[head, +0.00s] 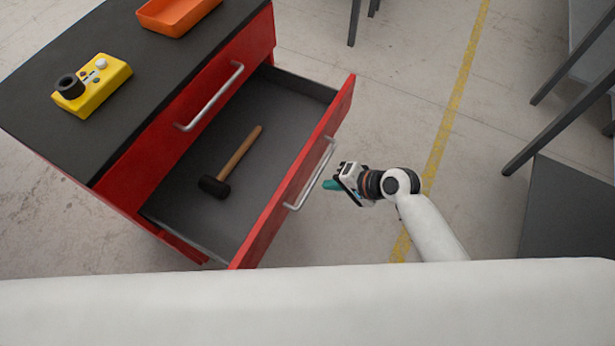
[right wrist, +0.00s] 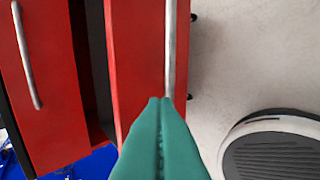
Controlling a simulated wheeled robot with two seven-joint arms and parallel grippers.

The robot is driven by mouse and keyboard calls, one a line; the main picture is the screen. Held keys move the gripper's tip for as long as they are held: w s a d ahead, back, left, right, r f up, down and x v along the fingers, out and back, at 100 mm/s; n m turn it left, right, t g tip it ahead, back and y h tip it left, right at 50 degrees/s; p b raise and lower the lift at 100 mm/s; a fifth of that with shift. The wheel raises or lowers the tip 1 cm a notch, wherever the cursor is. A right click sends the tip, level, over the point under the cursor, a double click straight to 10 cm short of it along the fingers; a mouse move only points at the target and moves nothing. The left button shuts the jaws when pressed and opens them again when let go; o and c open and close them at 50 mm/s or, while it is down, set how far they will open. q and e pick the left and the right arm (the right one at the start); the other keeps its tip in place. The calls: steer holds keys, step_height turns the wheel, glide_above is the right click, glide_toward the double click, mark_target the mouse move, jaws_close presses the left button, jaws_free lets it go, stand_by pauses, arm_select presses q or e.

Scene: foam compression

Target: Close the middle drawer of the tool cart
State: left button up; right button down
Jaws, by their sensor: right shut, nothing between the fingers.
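The red tool cart (head: 125,190) has a black top. Its drawer (head: 285,180) below the closed upper one is pulled well out, and a hammer (head: 232,162) with a wooden handle and black head lies inside. A silver handle (head: 316,172) is on the open drawer's red front, and it shows in the right wrist view (right wrist: 170,45). My right gripper (head: 328,185) has teal fingers, pressed together and empty, just outside this handle. In the right wrist view the fingertips (right wrist: 160,100) overlap the handle's end; I cannot tell whether they touch. My left gripper is not in view.
A yellow device (head: 95,85) and an orange tray (head: 175,12) stand on the cart top. Dark table legs (head: 560,125) are at the right. The concrete floor between, with a yellow line (head: 447,120), is clear.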

mark_target(297, 178)
steer(key=w+a+f, duration=0.1)
steer(key=w+a, duration=0.1)
steer(key=a, duration=0.1)
steer(key=w+a+f, duration=0.1)
steer(key=shift+a+f, duration=0.35)
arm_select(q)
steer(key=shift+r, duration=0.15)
arm_select(e)
steer(key=shift+w+a+f, duration=0.1)
steer(key=shift+w+a, duration=0.2)
steer(key=shift+a, duration=0.35)
